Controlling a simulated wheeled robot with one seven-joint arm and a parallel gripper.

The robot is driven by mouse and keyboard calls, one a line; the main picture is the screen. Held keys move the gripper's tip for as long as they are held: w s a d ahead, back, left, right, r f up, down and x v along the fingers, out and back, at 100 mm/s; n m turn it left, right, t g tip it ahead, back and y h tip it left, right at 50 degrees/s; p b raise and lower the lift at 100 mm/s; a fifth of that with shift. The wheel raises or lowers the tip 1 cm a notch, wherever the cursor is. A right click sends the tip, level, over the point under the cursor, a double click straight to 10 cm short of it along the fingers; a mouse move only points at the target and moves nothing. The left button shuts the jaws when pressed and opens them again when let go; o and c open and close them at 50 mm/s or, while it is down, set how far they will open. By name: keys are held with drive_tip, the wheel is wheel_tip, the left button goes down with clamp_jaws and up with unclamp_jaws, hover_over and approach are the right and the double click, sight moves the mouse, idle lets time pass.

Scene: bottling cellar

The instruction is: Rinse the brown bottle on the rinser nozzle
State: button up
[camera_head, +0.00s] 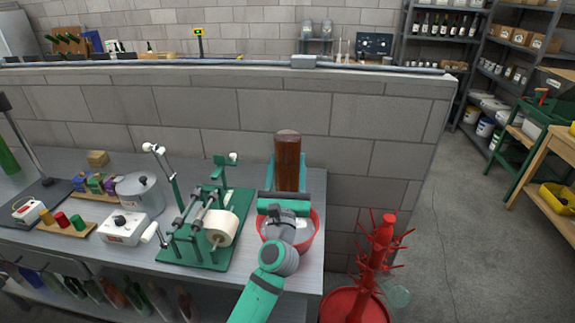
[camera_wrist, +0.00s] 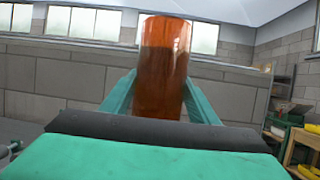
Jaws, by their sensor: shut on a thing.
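The brown bottle (camera_head: 287,160) is upright between the fingers of my gripper (camera_head: 287,172), above the right end of the bench. Its broad end is up and no neck shows at the top, so it looks upside down; its lower end is hidden behind my gripper. The wrist view also shows the brown bottle (camera_wrist: 163,60) with a green finger of my gripper (camera_wrist: 160,90) on each side. A red basin (camera_head: 313,238) with a grey inside sits on the bench below my gripper. I cannot make out the rinser nozzle; my gripper and wrist cover much of the basin.
A green machine with a white roll (camera_head: 220,228) stands on the bench left of the basin. A steel pot (camera_head: 140,192) is farther left. A red bottle tree (camera_head: 375,255) stands right of the bench. A block wall (camera_head: 380,120) rises behind. Open floor (camera_head: 450,240) lies at right.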

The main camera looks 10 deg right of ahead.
sight(288, 136)
drive_tip(key=shift+w+r, duration=0.1)
drive_tip(key=shift+r, duration=0.9)
drive_tip(key=shift+d+r, duration=0.1)
drive_tip(key=shift+r, duration=0.35)
drive_tip(key=shift+a+r, duration=0.25)
drive_tip(key=shift+r, duration=0.35)
drive_tip(key=shift+d, duration=0.15)
drive_tip(key=shift+r, duration=2)
